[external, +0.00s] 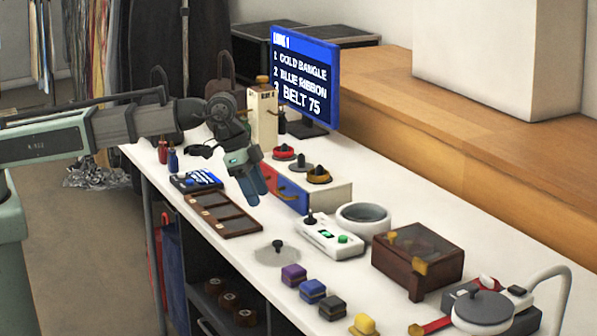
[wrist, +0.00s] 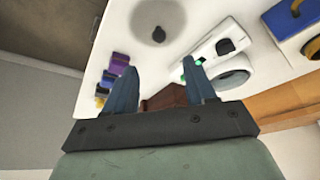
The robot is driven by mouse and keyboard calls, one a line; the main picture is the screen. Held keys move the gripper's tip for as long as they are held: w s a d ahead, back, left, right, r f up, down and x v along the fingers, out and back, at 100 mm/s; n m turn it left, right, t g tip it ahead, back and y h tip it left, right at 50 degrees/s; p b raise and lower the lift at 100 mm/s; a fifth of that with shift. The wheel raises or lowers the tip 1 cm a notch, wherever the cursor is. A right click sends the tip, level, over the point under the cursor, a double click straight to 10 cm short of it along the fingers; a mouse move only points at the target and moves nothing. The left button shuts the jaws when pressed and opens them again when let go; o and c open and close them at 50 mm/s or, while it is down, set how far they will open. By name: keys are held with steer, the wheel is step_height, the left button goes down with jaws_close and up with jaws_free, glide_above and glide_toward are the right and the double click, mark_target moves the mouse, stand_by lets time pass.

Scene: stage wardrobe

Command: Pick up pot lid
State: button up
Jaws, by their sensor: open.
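A flat grey pot lid with a dark knob (external: 277,248) lies on the white table toward its front edge. In the wrist view the grey lid (wrist: 146,14) shows at the top, its dark knob ahead of the fingertips. My gripper (external: 252,197) has blue fingers pointing down. It is open and empty above the table, in front of the blue-and-white drawer box and apart from the lid. In the wrist view the gap between the fingers (wrist: 159,67) is clear. A second grey round lid with a dark knob (external: 484,307) shows at the right front.
A brown compartment tray (external: 222,214) lies left of the lid. Several coloured blocks (external: 293,275) line the front. The drawer box (external: 307,190) carries small knobbed lids.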

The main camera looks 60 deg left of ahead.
mark_target(277, 241)
steer(key=shift+x, duration=6.15)
steer(key=shift+s, duration=0.1)
jaws_close()
